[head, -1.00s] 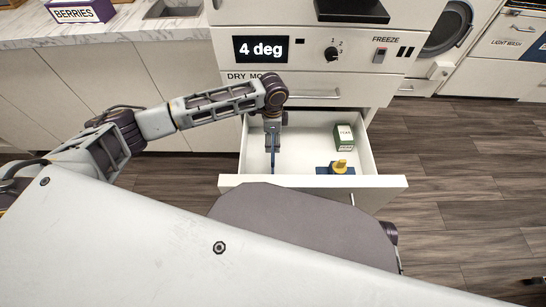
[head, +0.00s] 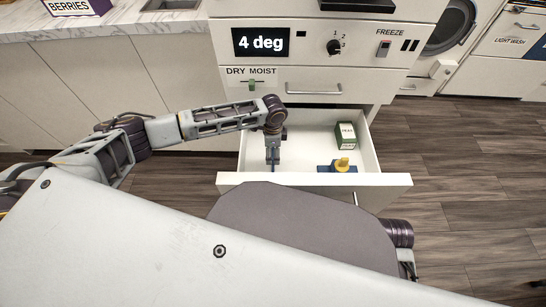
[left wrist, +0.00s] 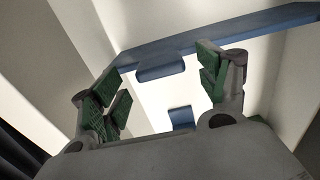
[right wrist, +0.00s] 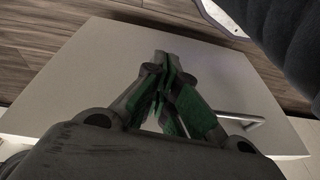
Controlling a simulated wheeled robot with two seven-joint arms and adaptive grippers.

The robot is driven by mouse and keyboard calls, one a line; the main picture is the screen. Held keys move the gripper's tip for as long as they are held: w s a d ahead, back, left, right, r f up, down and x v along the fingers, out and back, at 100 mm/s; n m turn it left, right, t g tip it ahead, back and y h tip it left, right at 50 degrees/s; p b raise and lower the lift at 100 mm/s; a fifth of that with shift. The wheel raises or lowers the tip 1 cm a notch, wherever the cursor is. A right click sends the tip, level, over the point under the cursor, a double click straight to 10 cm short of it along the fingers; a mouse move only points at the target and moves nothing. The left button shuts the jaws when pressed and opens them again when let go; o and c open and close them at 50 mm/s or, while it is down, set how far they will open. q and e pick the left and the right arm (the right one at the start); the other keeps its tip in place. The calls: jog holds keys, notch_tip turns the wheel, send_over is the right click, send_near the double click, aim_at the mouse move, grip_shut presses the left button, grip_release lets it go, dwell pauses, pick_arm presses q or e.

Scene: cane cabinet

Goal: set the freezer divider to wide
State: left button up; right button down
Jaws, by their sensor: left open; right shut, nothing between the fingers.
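The white drawer (head: 385,180) is pulled open below the panel. A thin blue divider bar (left wrist: 240,35) crosses the left wrist view, with a blue tab (left wrist: 160,68) hanging from it. My left gripper (left wrist: 162,82) is open, its green-padded fingers on either side of that tab with gaps showing; I cannot tell if either touches the bar. In the head view my left gripper (head: 272,156) is down inside the drawer's left part and hides most of the divider. My right gripper (right wrist: 167,75) is shut and empty, above a white panel with a handle.
In the drawer's right part stand a green-and-white box (head: 345,136) and a yellow piece on a blue base (head: 343,165). Another blue tab (left wrist: 181,117) shows lower in the left wrist view.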

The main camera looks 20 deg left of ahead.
aim_at(273, 154)
pick_arm(q)
notch_tip(273, 154, down, 2)
jog(key=shift+f+b, duration=0.1)
jog(key=shift+b, duration=0.2)
jog(key=shift+f, duration=0.7)
pick_arm(e)
notch_tip(273, 154, up, 2)
jog(key=shift+a+r, duration=0.1)
jog(key=shift+a, duration=0.05)
pick_arm(q)
jog(key=shift+c, duration=0.3)
pick_arm(e)
jog(key=shift+s, duration=0.1)
pick_arm(q)
jog(key=c, duration=1.4)
jog(key=shift+d, duration=0.1)
